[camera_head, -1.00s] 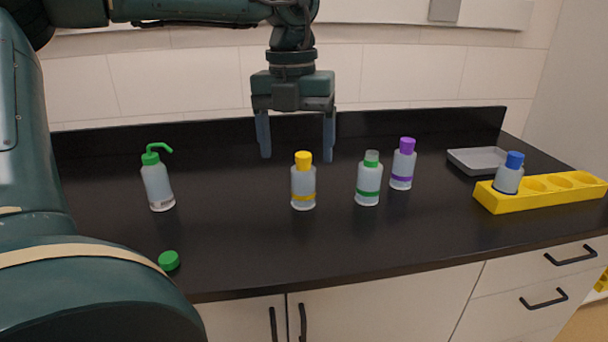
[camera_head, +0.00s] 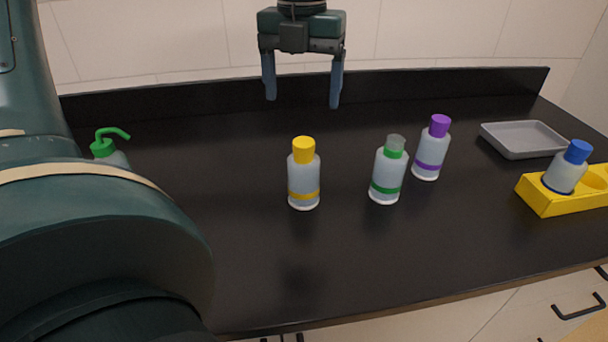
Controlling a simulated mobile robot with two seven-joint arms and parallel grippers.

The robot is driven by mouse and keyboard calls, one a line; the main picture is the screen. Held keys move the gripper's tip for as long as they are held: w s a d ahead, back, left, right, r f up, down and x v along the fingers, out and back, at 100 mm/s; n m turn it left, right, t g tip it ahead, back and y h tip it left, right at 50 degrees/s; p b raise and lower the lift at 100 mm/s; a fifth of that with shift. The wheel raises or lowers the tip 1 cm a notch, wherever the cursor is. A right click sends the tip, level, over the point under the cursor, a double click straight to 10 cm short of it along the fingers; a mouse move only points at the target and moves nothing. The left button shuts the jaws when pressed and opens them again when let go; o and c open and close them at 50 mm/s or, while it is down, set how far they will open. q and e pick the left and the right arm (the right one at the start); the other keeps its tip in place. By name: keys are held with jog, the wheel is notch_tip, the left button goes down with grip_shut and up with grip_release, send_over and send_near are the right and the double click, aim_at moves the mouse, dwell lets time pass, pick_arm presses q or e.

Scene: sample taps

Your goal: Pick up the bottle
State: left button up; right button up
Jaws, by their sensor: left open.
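My left gripper (camera_head: 303,92) is open and empty, fingers pointing down, above the back of the black counter. Several bottles stand upright on the counter below it. The bottle with a yellow cap and yellow band (camera_head: 304,178) is nearest under the gripper, apart from it. The bottle with a green band and a clear grey top (camera_head: 387,174) stands to its right. The bottle with a purple cap and band (camera_head: 430,150) is behind that one. A blue-capped bottle (camera_head: 566,170) sits tilted in the picture in the yellow rack (camera_head: 545,201). My right gripper is not in view.
A green-topped wash bottle (camera_head: 105,146) is at the left, mostly hidden behind my arm. A grey tray (camera_head: 522,153) lies at the back right. The black counter (camera_head: 330,265) is clear in front of the bottles. A low black ledge (camera_head: 200,102) runs along the back.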

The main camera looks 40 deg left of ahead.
aim_at(304, 142)
pick_arm(q)
notch_tip(304, 142, down, 7)
jog(key=shift+s+f, duration=0.1)
jog(key=f, duration=0.4)
jog(key=shift+w+f+p, duration=0.2)
jog(key=shift+f+p, duration=0.1)
jog(key=shift+f, duration=0.1)
jog(key=shift+c, duration=0.2)
jog(key=c, duration=1.5)
jog(key=shift+r, duration=0.1)
